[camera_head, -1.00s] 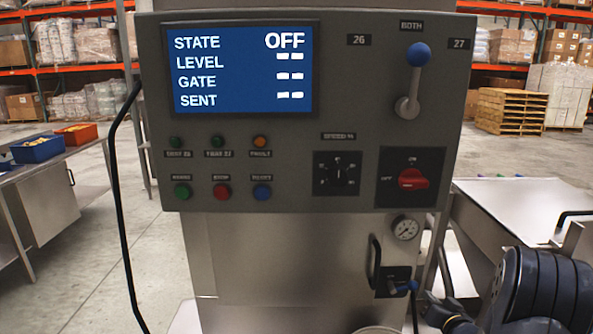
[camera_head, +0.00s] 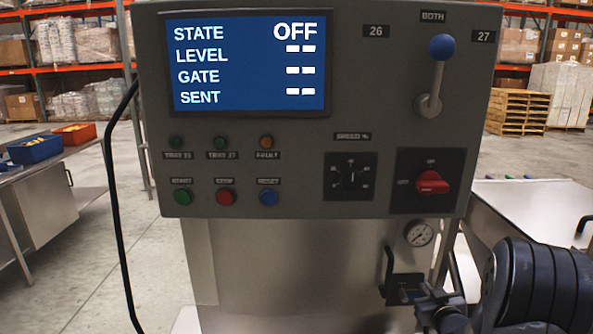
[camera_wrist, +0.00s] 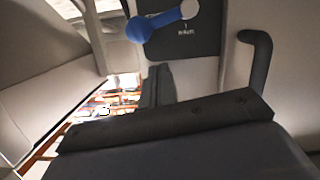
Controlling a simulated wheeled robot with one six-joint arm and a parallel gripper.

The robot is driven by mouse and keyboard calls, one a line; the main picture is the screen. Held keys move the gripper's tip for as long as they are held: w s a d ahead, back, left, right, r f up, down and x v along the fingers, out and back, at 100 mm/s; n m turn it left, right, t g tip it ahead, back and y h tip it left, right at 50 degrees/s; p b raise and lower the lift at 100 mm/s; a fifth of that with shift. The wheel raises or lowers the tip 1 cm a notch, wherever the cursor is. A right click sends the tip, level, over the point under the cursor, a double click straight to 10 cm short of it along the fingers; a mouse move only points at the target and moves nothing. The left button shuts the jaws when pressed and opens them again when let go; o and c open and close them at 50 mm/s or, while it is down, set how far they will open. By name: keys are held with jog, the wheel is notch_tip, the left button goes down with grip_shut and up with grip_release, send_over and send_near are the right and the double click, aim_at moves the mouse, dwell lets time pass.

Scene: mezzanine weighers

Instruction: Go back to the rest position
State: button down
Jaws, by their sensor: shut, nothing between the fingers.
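My gripper (camera_wrist: 157,80) is shut and empty in the wrist view, its dark fingers pointing toward a dark plate (camera_wrist: 180,40) with a blue-knobbed lever (camera_wrist: 150,24). The lever appears apart from the fingers. In the head view my dark arm fills the lower right corner, in front of the lower cabinet.
A blue-knobbed lever (camera_head: 438,75) points up under BOTH. A red rotary switch (camera_head: 432,182) and a gauge (camera_head: 419,233) are near my arm. A black handle (camera_wrist: 256,60) stands close by in the wrist view.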

jog(key=a+n+p, duration=0.1)
jog(key=a+n, duration=0.1)
jog(key=a+n+h+p, duration=0.1)
jog(key=n, duration=0.1)
jog(key=a+r+n+h+p, duration=0.1)
jog(key=a+n+p, duration=0.1)
jog(key=n, duration=0.1)
jog(key=shift+w+a+t, duration=0.1)
jog(key=shift+a+t, duration=0.2)
jog(key=shift+a, duration=0.05)
dwell(0.4)
jog(key=shift+f, duration=0.1)
jog(key=shift+a, duration=0.1)
